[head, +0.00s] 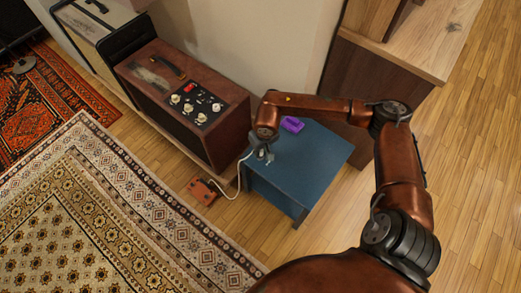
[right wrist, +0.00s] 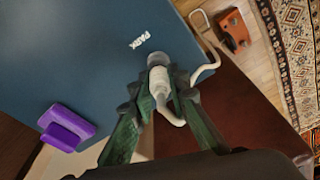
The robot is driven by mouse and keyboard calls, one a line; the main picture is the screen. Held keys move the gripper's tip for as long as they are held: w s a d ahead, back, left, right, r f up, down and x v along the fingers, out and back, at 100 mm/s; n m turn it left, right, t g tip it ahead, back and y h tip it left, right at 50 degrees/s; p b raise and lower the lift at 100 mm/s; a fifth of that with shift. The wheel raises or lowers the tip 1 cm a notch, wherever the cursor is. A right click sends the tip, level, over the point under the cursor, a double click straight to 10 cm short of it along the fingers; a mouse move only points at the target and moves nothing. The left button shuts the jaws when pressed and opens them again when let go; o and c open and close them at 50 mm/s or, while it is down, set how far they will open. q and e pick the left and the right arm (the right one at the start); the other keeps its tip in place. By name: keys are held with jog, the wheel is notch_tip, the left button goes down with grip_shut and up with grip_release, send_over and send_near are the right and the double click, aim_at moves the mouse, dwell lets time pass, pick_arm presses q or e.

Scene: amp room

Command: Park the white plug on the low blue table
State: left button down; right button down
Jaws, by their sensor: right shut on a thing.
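The low blue table (head: 305,165) stands beside the brown amp in the head view. Its top fills the upper left of the right wrist view (right wrist: 75,55) and bears a white "PARK" marking (right wrist: 139,40). My right gripper (head: 263,153) is over the table's left edge. In the right wrist view its green fingers (right wrist: 162,84) are shut on the white plug (right wrist: 159,62), close to the marking. I cannot tell whether the plug touches the tabletop. A white cable (head: 238,180) runs from the plug down to the floor. My left gripper is out of view.
A purple block-like object (head: 292,124) lies on the blue table; it also shows in the right wrist view (right wrist: 66,127). An orange box (head: 203,191) sits on the floor by the cable. The brown amp (head: 185,105) and a wooden cabinet (head: 375,75) flank the table.

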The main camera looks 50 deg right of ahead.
jog(key=shift+f, duration=0.4)
dwell(0.4)
jog(key=c, duration=1.8)
grip_release()
jog(key=shift+o, duration=0.2)
notch_tip(320, 180, up, 12)
jog(key=s, duration=0.1)
jog(key=shift+s+a, duration=0.25)
jog(key=shift+s, duration=0.1)
jog(key=shift+f, duration=0.15)
